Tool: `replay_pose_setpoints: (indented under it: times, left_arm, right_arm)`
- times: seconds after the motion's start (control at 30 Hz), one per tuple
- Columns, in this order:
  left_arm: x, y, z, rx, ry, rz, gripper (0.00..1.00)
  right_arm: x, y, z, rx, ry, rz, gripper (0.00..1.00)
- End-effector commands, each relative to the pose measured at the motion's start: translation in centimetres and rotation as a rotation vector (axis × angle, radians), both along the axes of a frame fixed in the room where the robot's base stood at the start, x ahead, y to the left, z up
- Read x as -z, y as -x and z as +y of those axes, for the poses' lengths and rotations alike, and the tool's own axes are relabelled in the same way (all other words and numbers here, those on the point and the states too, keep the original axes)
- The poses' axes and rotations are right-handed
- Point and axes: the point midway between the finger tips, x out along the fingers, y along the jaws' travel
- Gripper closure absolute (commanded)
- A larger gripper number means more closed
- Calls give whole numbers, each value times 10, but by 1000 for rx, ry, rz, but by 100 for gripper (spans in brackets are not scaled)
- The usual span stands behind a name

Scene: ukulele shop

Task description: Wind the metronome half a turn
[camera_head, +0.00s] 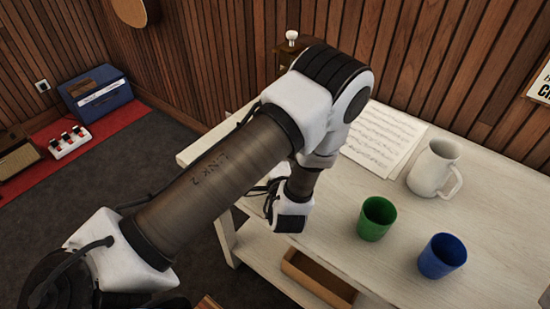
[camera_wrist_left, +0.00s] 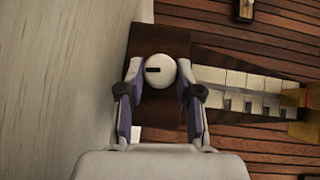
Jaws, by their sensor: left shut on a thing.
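In the left wrist view, a white round knob (camera_wrist_left: 158,66) with a dark slot stands out from a dark brown wooden body (camera_wrist_left: 175,42), seemingly the metronome. My left gripper (camera_wrist_left: 161,78) is shut on this knob, one finger on each side of it. The slot lies about level in that view. My right gripper is in neither view.
The pale table (camera_head: 480,206) holds sheet music (camera_head: 385,135), a white jug (camera_head: 433,168), a green cup (camera_head: 377,219) and a blue cup (camera_head: 442,257). A small brown wooden thing with a white top (camera_head: 292,38) shows behind my arm. A slatted wall (camera_head: 225,50) stands behind.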

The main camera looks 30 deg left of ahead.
Motion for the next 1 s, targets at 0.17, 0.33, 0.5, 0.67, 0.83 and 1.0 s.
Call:
replay_pose_setpoints:
  times: [0.17,0.33,0.5,0.67,0.83,1.0]
  left_arm:
    - [4,0,0,1,-73,-5,100]
    - [3,0,0,1,-108,-6,100]
    - [2,0,0,1,-118,-9,100]
    - [2,0,0,1,-117,-8,100]
    - [1,0,0,1,-116,-8,44]
    - [2,0,0,1,-116,-8,41]
  right_arm:
    - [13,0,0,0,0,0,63]
    - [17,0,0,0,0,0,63]
    - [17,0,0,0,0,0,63]
    - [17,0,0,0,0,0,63]
    - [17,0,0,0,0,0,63]
    - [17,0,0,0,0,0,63]
